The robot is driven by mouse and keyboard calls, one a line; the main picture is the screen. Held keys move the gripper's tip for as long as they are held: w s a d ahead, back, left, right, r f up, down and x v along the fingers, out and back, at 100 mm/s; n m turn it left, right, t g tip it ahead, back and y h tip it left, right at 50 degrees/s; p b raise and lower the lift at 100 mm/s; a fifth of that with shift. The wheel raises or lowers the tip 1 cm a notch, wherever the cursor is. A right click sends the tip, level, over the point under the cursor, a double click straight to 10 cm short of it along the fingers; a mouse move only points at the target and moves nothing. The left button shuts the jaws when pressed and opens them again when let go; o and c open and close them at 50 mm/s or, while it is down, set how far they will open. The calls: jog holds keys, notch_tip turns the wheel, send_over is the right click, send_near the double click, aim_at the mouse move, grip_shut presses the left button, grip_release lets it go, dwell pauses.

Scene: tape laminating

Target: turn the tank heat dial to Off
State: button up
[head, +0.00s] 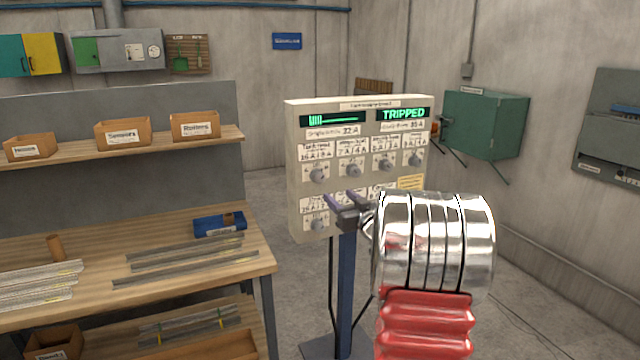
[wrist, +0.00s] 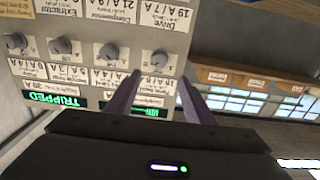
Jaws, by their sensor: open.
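A cream control panel (head: 293,190) carries two rows of round grey dials. The upper-left dial (head: 317,175) has a label that seems to read Tank heat; its setting is too small to tell. In the wrist view the panel is upside down, and this dial (wrist: 158,60) sits beyond and between the fingertips. My gripper (head: 346,199) is open and empty in front of the panel's lower left part. In the wrist view its two fingers (wrist: 159,79) stand apart, pointing at the panel, with no visible contact. My gripper and arm hide part of the lower dial row.
The panel's display (head: 404,113) reads TRIPPED. A workbench (head: 150,300) with metal strips and a blue tray (head: 219,224) stands at left. A green cabinet (head: 484,125) is on the right wall. Bare floor lies between bench and panel stand.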

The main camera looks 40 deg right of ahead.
aim_at(321, 180)
dwell(0.4)
jog(key=x, duration=1.3)
jog(key=shift+w, duration=0.4)
jog(key=c, duration=1)
